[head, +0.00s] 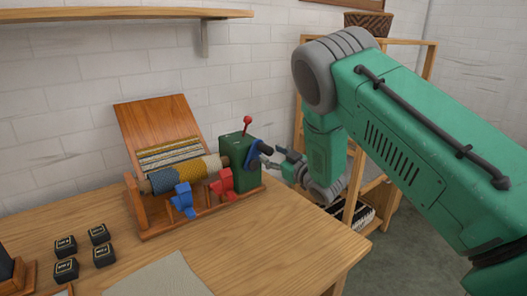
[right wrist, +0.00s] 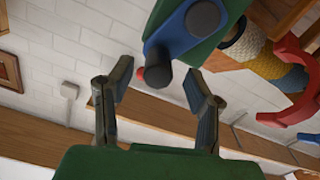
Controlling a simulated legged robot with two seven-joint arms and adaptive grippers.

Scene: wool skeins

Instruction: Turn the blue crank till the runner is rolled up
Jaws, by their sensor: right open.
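The blue crank (head: 260,151) is on the right side of a green box (head: 236,150) on a wooden rig. In the right wrist view the crank (right wrist: 172,38) is a blue arm with a dark round handle. The runner (head: 172,146), striped in grey, yellow and white, lies on the sloping wooden board, and a thick yellow and grey-blue roll (head: 182,172) sits below it. My right gripper (head: 281,163) is open just right of the crank. In the right wrist view its fingers (right wrist: 158,70) stand apart on either side of the crank's lower end, with no clear contact. My left gripper is not visible.
A red-knobbed lever (head: 247,121) tops the green box. Blue (head: 183,199) and red (head: 222,184) clamp-like pieces stand before the roll. Several dark blocks (head: 66,246) and a pale cloth (head: 160,276) lie on the table. A wooden shelf unit (head: 356,190) stands behind my right arm.

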